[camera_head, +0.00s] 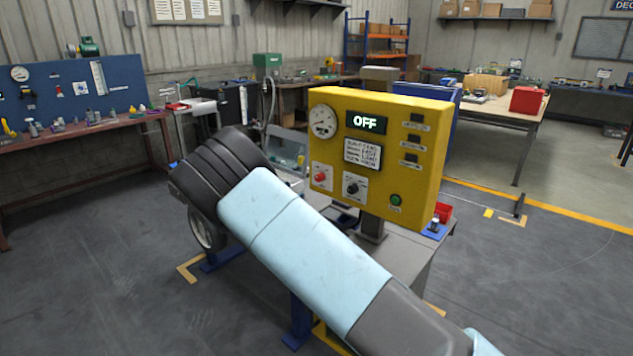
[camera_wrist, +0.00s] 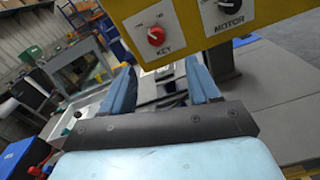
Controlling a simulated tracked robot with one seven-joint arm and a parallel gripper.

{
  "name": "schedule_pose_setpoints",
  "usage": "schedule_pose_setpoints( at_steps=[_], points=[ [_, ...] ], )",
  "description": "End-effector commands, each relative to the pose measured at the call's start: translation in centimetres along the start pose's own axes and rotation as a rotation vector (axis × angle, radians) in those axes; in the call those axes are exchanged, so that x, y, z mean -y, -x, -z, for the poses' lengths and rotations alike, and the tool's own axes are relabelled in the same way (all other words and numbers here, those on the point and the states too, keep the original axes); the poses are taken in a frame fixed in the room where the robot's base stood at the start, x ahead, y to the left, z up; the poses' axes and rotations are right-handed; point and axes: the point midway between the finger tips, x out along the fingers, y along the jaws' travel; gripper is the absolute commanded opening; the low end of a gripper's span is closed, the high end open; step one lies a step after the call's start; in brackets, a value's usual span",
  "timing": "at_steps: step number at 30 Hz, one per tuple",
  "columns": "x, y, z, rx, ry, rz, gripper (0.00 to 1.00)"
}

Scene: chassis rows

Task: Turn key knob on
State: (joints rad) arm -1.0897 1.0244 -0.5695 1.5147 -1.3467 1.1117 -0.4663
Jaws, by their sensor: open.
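The red key knob (camera_wrist: 156,36) sits on a white plate labelled KEY on the yellow control panel (camera_head: 430,150). In the head view the knob (camera_head: 320,176) is at the panel's lower left, and the panel's display (camera_head: 368,122) reads OFF. The black motor knob (camera_wrist: 228,4) is to the right of the key knob. My gripper (camera_wrist: 158,76) is open and empty in the wrist view, with its two blue fingers apart, below the key knob in the picture and not touching it. In the head view my arm hides the gripper's fingers.
The panel stands on a post on a grey table (camera_head: 410,255). A gauge (camera_head: 323,121), a green button (camera_head: 396,199) and several dark labels are also on it. Open floor lies to the left.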

Motion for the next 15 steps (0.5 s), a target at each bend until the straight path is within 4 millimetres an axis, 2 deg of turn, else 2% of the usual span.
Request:
schedule_pose_setpoints(
  at_steps=[3,7,15],
  points=[
    [-0.5,0.2,0.5,0.012,0.015,-0.018,0.61],
    [-0.5,-0.8,0.5,0.012,0.016,-0.018,0.61],
    [-0.5,-5.3,0.4,0.012,0.015,-0.017,0.61]
  ],
)
